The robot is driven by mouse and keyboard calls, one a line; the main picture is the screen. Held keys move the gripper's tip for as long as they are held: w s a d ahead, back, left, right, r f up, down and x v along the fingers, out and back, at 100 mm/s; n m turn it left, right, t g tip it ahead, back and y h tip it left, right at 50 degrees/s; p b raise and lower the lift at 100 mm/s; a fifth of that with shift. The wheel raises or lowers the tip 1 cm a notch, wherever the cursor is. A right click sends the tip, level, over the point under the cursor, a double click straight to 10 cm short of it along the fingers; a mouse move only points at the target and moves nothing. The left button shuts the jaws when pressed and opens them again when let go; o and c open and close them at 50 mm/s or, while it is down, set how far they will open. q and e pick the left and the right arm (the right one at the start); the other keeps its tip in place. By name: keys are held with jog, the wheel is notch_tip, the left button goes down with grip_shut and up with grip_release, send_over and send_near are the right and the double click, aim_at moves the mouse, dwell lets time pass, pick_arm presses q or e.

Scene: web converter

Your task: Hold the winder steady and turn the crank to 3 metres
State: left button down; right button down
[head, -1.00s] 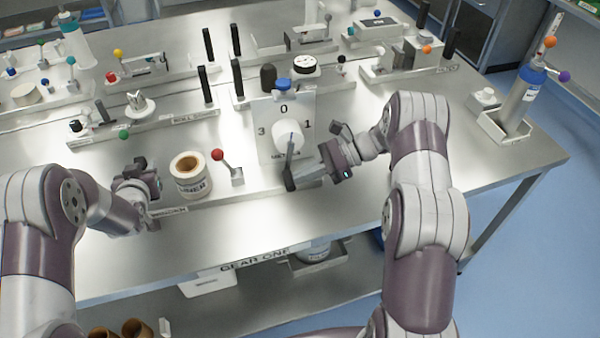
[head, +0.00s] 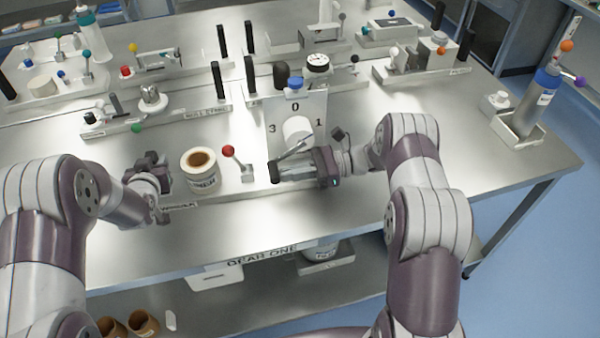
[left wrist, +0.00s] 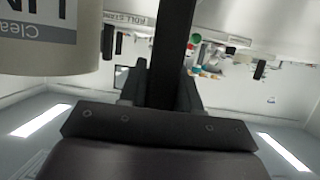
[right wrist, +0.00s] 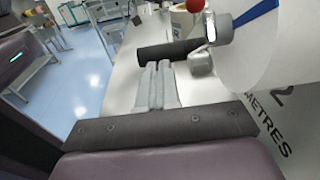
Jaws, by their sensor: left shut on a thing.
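The winder has an upright grey dial plate (head: 312,108) with 0 at the top, 1 right and 3 left, and a white drum (head: 298,128) in front. METRES and a 2 show in the right wrist view, with a blue stripe (right wrist: 255,12) on the drum. The crank's black grip (right wrist: 170,50) is at the lower left of the drum. My right gripper (right wrist: 156,82) has its fingers close together, tips against the grip, not visibly around it. My left gripper (head: 155,172) is shut on a black upright bar (left wrist: 172,50) at the winder's left end.
A labelled white roll (head: 201,172) stands between my left gripper and a red-knobbed lever (head: 238,160). Other fixtures fill the bench behind. The bench's front strip is clear.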

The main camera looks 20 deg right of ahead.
jog(key=shift+s+a+f+y, duration=0.15)
jog(key=shift+a+y, duration=0.35)
jog(key=shift+y, duration=0.1)
jog(key=shift+s+a+f+y, duration=0.1)
jog(key=shift+a+y, duration=0.4)
jog(key=shift+y, duration=0.1)
jog(key=d, duration=1.1)
jog(key=shift+s+d+f, duration=0.4)
jog(key=shift+d+r, duration=0.2)
jog(key=shift+d, duration=0.05)
jog(key=a+r+h, duration=0.2)
jog(key=a+h, duration=0.1)
jog(key=a, duration=0.7)
jog(key=shift+a+r, duration=0.3)
jog(key=shift+a, duration=0.1)
